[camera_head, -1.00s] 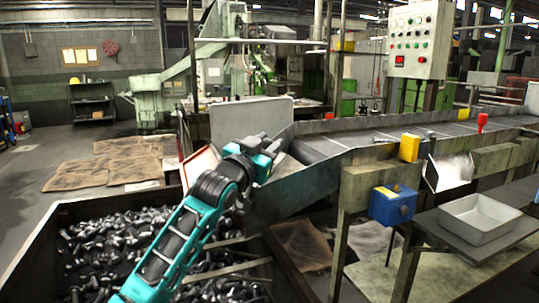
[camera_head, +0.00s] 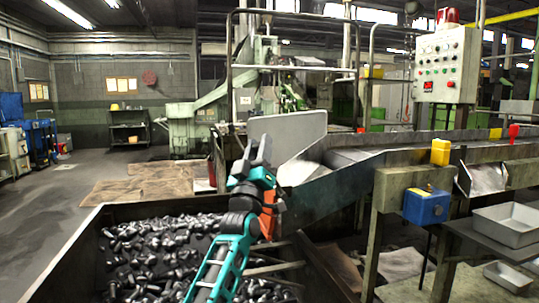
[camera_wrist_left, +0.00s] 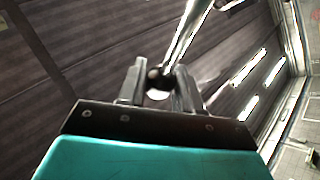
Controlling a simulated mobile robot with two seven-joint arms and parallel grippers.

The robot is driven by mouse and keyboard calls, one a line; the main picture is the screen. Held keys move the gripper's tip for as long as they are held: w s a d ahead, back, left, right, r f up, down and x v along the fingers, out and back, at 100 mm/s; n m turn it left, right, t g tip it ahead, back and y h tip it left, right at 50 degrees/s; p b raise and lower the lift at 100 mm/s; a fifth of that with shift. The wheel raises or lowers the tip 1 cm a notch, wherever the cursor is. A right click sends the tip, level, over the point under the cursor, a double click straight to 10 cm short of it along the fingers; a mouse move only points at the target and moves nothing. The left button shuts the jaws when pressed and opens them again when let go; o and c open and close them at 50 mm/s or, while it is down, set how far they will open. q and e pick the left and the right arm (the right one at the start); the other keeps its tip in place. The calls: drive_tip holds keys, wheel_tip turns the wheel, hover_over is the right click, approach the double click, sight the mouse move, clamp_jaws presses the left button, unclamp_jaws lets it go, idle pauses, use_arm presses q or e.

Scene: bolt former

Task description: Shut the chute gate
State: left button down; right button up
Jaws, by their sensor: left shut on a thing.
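My left gripper (camera_head: 259,150) is at the lower end of the metal chute (camera_head: 325,195), above the bolt bin. In the left wrist view its two fingers (camera_wrist_left: 158,85) are shut on a shiny metal rod (camera_wrist_left: 188,32), which looks like the gate's handle. The rod has a dark round end between the fingers. An orange-red plate (camera_head: 268,216), which looks like the chute gate, stands steeply at the chute's mouth just behind my arm. My arm hides much of it, so I cannot tell whether it is fully shut. My right gripper is not in view.
The bin (camera_head: 75,249) below holds many loose bolts. A pale upright panel (camera_head: 290,133) stands behind the chute. A yellow box (camera_head: 440,152), a blue box (camera_head: 427,205) and a grey tray (camera_head: 508,222) are to the right. Open floor lies at the left.

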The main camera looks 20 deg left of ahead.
use_arm(q)
drive_tip(key=n+y, duration=0.1)
drive_tip(key=s+a+f+n+y, duration=0.1)
drive_tip(key=n, duration=0.1)
drive_tip(key=shift+y+b, duration=0.4)
drive_tip(key=shift+a+f+n+y, duration=0.1)
drive_tip(key=shift+a+n+y, duration=0.1)
drive_tip(key=shift+n+y, duration=0.35)
drive_tip(key=c, duration=0.9)
unclamp_jaws()
drive_tip(key=shift+a, duration=0.1)
drive_tip(key=shift+o, duration=0.2)
drive_tip(key=shift+s, duration=0.1)
drive_tip(key=s+d+p, duration=0.2)
drive_tip(key=s+d, duration=0.1)
drive_tip(key=s, duration=0.9)
drive_tip(key=shift+s+f+p, duration=0.2)
drive_tip(key=shift+f+p, duration=0.1)
drive_tip(key=shift+f, duration=0.1)
